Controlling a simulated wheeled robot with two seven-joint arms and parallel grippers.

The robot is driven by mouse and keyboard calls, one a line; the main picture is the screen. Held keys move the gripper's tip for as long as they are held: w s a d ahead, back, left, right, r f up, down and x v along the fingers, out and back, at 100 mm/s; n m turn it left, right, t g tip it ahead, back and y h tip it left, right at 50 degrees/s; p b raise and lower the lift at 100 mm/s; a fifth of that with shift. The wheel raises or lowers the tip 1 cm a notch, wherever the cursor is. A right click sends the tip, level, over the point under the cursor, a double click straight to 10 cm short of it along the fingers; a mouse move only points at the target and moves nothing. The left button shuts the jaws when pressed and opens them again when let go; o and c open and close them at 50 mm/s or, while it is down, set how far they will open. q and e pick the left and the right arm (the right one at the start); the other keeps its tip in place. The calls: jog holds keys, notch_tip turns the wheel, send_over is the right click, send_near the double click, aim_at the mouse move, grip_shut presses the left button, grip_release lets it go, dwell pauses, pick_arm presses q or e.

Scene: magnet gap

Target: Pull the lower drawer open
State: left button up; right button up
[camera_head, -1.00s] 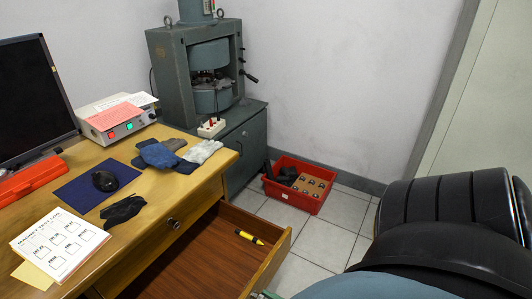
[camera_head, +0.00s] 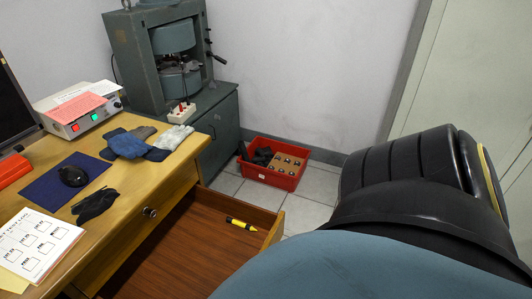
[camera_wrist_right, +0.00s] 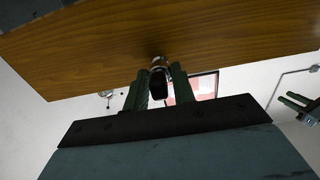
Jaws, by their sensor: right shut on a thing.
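The lower drawer (camera_head: 190,240) stands well out from the desk, under an upper drawer front with a round knob (camera_head: 150,212). Its brown inside holds a yellow and black marker (camera_head: 241,224). In the right wrist view, my right gripper (camera_wrist_right: 159,80) is shut on the drawer's handle (camera_wrist_right: 158,62), below the wooden drawer front (camera_wrist_right: 200,40). The head view does not show this grip; my own arm covers the drawer's near end. What looks like my left gripper (camera_wrist_right: 298,104) shows small at the right wrist view's edge; its jaw state is unclear.
On the desk (camera_head: 125,180) lie a mouse (camera_head: 73,176) on a blue pad, a black glove (camera_head: 95,204), other gloves and a printed sheet (camera_head: 38,245). A red bin (camera_head: 272,176) stands on the tiled floor beyond the drawer, near a grey cabinet (camera_head: 220,135).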

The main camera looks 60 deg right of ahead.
jog(key=o, duration=1)
jog(key=s, duration=0.8)
jog(key=shift+d, duration=0.35)
jog(key=shift+r, duration=0.1)
